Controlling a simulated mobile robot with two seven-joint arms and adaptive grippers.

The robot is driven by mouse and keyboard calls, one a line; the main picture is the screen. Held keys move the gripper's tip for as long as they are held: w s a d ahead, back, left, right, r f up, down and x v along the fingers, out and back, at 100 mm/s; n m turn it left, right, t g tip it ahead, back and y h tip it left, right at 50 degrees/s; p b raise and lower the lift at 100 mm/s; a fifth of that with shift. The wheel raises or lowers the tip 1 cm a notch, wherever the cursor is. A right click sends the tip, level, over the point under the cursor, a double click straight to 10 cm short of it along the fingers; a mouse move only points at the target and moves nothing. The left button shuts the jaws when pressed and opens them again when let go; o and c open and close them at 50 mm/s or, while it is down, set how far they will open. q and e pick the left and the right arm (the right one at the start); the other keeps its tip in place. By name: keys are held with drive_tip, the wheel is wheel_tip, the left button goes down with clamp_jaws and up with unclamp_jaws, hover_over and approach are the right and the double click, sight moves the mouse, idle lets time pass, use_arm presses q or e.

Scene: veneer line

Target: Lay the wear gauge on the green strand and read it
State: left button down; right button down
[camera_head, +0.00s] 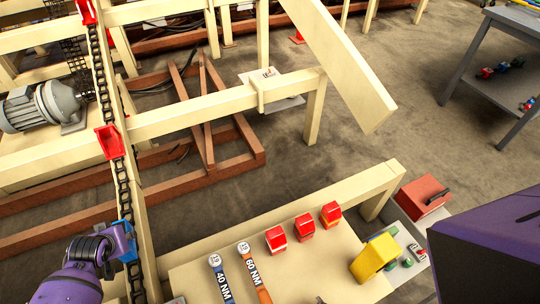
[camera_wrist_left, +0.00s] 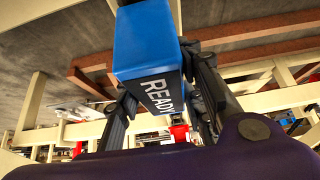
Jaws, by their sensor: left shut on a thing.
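My left gripper (camera_head: 120,244) is at the lower left of the head view, beside the black chain strand (camera_head: 119,180). It is shut on a blue block (camera_wrist_left: 146,40), which reads READY on its dark face in the left wrist view. The block (camera_head: 126,227) shows small in the head view, over or against the chain; I cannot tell whether it touches. I cannot tell whether this block is the wear gauge. The chain carries red pieces (camera_head: 110,141) and shows no green that I can make out. My right gripper is not in view.
A cream bench (camera_head: 200,270) holds a 40 NM wrench (camera_head: 220,278), a 60 NM wrench (camera_head: 254,273), several red blocks (camera_head: 304,227) and a yellow block (camera_head: 374,257). A red box (camera_head: 423,196) is to the right. Cream beams (camera_head: 215,109) and a grey motor (camera_head: 40,106) surround the chain.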

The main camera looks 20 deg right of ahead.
use_arm(q)
drive_tip(key=shift+w, duration=0.15)
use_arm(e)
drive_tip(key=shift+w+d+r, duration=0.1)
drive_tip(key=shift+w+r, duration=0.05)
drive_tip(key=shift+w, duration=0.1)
use_arm(q)
drive_tip(key=shift+f, duration=0.15)
drive_tip(key=c, duration=1.2)
unclamp_jaws()
drive_tip(key=shift+f, duration=0.1)
